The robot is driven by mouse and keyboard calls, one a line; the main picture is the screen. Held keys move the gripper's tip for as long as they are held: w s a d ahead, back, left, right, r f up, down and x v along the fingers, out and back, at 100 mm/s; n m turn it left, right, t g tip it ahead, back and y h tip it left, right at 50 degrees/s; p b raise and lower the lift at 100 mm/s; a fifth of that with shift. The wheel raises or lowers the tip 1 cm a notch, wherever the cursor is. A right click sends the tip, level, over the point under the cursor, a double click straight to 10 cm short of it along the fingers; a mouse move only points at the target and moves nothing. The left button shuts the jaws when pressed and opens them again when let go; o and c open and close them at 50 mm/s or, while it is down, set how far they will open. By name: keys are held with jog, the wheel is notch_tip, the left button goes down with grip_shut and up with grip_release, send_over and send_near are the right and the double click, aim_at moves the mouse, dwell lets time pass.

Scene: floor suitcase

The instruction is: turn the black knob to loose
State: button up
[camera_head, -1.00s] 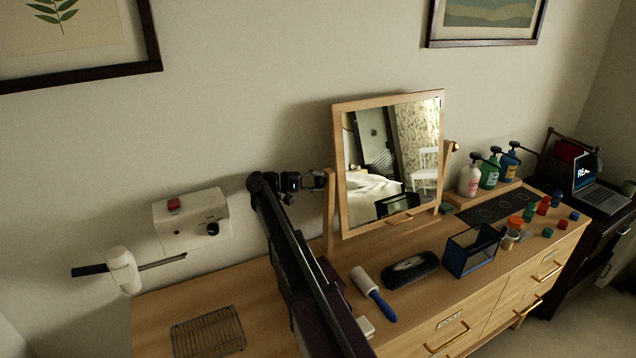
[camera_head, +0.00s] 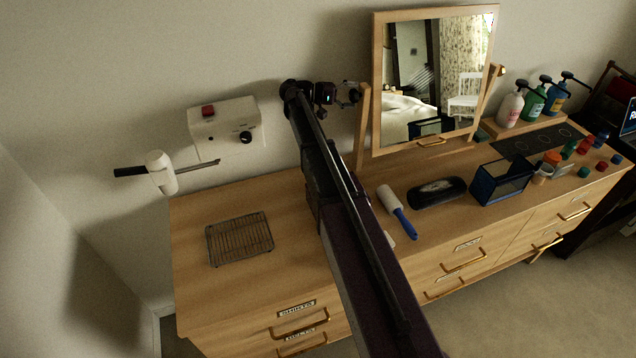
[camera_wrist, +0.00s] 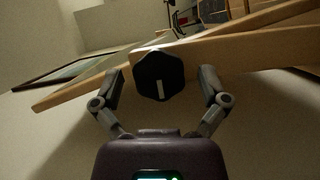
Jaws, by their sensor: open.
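The black knob (camera_wrist: 159,76) is a dark faceted knob with a short white line, which stands nearly upright in the wrist view. It sits at the mirror's wooden support (camera_wrist: 215,50). My gripper (camera_wrist: 161,72) is open, with one finger on each side of the knob and a visible gap to each. In the head view my gripper (camera_head: 349,94) is at the left post of the tilting mirror (camera_head: 377,85), where the knob is hard to make out. I see no readable "loose" mark.
A white wall box (camera_head: 225,122) with a red switch and black dial hangs left of my arm. The dresser (camera_head: 290,200) holds a wire rack (camera_head: 240,240), a lint roller (camera_head: 397,211), a black case (camera_head: 437,193) and a blue mesh bin (camera_head: 500,181).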

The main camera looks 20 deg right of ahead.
jog(key=m+p, duration=0.1)
jog(key=m+t+y+p, duration=0.1)
jog(key=m, duration=0.1)
jog(key=shift+r+m+p, duration=0.2)
jog(key=shift+m+p, duration=0.1)
jog(key=shift+p, duration=0.05)
jog(key=m+t+y+p, duration=0.1)
jog(key=m, duration=0.1)
jog(key=shift+s+m+t+p, duration=0.15)
jog(key=shift+m+t+p, duration=0.25)
jog(key=m+t+p, duration=0.1)
jog(key=m, duration=0.2)
jog(key=shift+t+y, duration=0.3)
jog(key=shift+y, duration=0.1)
jog(key=m+t+p, duration=0.1)
jog(key=m+t, duration=0.1)
jog(key=shift+s+m, duration=0.15)
jog(key=shift+m, duration=0.25)
jog(key=p+v, duration=0.6)
jog(key=v, duration=0.8)
jog(key=s+a+f+n+y+b, duration=0.2)
jog(key=s+f+n+y+b, duration=0.3)
jog(key=s+f, duration=0.5)
jog(key=s+a+f+n+y+b, duration=0.3)
jog(key=s+f+n+y+b, duration=0.2)
jog(key=s+f+n, duration=0.3)
jog(key=shift+s+a+f+n+g+y+b, duration=0.4)
jog(key=shift+s+f, duration=0.45)
jog(key=shift+f, duration=0.55)
jog(key=shift+s, duration=0.1)
